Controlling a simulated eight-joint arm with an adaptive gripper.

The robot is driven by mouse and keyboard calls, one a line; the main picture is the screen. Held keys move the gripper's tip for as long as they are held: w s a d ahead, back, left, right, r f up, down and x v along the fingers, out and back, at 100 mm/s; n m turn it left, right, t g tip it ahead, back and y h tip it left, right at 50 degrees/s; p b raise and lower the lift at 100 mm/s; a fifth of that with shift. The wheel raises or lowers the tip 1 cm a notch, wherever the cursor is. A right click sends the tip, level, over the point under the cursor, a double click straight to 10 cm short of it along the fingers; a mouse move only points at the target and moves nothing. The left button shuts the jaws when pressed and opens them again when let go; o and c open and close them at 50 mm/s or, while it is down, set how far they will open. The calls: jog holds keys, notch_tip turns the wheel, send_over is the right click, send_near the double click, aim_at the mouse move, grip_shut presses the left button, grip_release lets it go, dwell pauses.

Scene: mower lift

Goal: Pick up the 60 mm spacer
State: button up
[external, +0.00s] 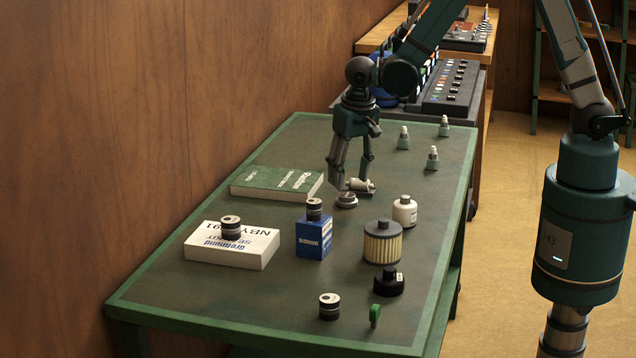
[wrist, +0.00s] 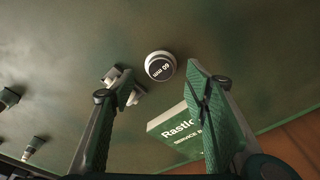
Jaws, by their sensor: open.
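The 60 mm spacer (wrist: 160,66) is a short round piece with a pale rim and a dark top marked "60 mm" in the wrist view. In the external view the spacer (external: 347,200) stands on the green table, just below the fingertips. My gripper (external: 353,187) is open and points down over it. In the wrist view my gripper (wrist: 160,78) has one finger on either side of the spacer, with a gap visible to the right finger. The fingers are not closed on it.
A green book (external: 277,183) lies left of the gripper. A blue box (external: 314,238) and a white box (external: 232,246) each carry a dark round piece. A pleated filter (external: 382,243) and white bottle (external: 404,211) stand nearby. Several small pale-topped parts stand farther back.

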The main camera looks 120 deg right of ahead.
aim_at(347, 194)
jog(key=shift+w+d+f+b, duration=0.1)
jog(key=shift+d+f+b, duration=0.1)
jog(key=shift+f, duration=1.05)
jog(key=shift+d+f+b, duration=0.15)
jog(key=shift+d+f, duration=0.05)
jog(key=shift+f, duration=1)
jog(key=c, duration=1.1)
